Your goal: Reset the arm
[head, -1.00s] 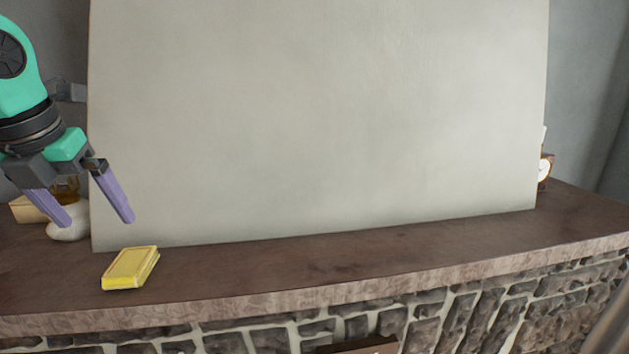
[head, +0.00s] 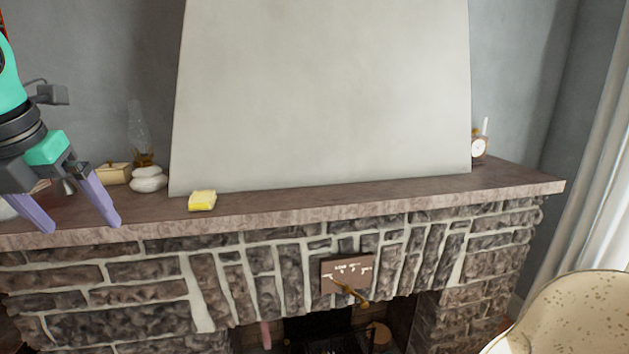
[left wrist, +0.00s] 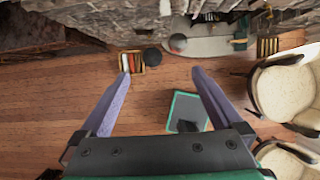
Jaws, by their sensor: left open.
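My left gripper (head: 80,215) is at the left of the head view, in front of the mantel. Its two purple fingers are spread apart with nothing between them. In the left wrist view the open fingers (left wrist: 158,88) point out over the wooden floor. My right gripper is in neither view.
White stacked stones (head: 148,179), a small chest (head: 114,174) and a glass lamp (head: 140,140) stand at the mantel's left; a clock (head: 479,147) at its right. A cream chair (head: 575,315) is lower right. A wooden sign (head: 347,272) hangs on the stonework.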

